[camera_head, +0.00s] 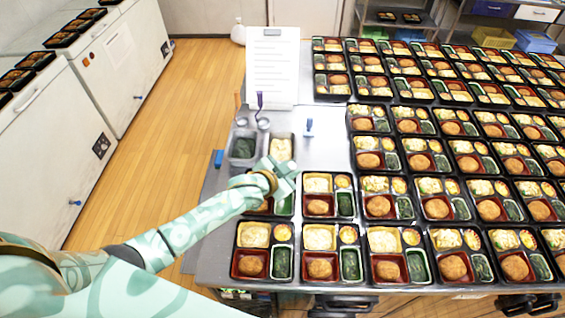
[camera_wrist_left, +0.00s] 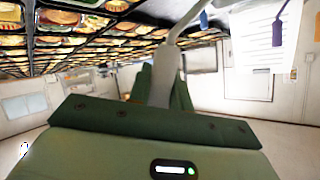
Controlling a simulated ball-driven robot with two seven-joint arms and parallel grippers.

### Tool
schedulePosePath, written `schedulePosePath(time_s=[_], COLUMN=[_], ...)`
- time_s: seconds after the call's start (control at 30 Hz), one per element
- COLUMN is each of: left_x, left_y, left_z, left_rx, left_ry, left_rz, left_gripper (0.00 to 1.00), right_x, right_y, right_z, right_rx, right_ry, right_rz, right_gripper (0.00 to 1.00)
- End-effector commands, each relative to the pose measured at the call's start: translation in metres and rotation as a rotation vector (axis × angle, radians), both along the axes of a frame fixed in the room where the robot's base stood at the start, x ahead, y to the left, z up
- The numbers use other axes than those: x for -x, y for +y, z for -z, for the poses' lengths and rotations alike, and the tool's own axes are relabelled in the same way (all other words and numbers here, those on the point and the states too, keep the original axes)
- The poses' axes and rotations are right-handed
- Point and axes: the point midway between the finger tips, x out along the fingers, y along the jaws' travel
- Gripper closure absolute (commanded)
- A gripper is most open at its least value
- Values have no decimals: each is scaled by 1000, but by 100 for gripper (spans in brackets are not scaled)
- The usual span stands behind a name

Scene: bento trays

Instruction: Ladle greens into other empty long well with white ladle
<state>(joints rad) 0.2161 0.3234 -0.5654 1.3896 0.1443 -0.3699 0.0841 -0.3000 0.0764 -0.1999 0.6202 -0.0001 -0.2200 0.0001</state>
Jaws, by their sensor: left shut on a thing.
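My left gripper (camera_head: 284,176) is over the bento tray nearest the food tubs. It is shut on the white ladle (camera_wrist_left: 165,75), whose pale handle rises from the jaws in the left wrist view. The ladle's bowl cannot be made out. A tub of dark greens (camera_head: 243,147) stands just behind and left of the gripper. The tray under the gripper (camera_head: 262,213) is partly hidden; its long well (camera_head: 285,206) shows bright green with no dark greens visible in it. The neighbouring tray's long well (camera_head: 345,204) holds greens. My right gripper is not in view.
A tub of pale food (camera_head: 281,148) stands beside the greens. Purple-handled (camera_head: 260,101) and blue-handled (camera_head: 309,127) utensils stand behind. A white sheet (camera_head: 272,65) stands at the back. Rows of filled bento trays cover the table's right side; bare tabletop (camera_head: 325,152) shows between.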

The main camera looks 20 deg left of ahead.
Motion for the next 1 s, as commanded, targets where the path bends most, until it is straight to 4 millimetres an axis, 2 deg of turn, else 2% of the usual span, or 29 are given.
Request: schedulePosePath(time_s=[0.03, 0.2, 0.67, 1.0], left_x=[2, 5, 13, 18], left_y=[-8, -21, -51, -75], left_z=[5, 15, 37, 64], left_rx=[-31, -161, -437, -682], left_ry=[-9, -40, -110, -168], left_rz=[3, 3, 2, 1], left_gripper=[100, 100, 100, 100], right_x=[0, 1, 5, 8], right_y=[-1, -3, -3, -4], right_z=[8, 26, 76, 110], right_rx=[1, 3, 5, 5], right_ry=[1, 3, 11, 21], right_rz=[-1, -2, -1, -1], right_gripper=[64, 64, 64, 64])
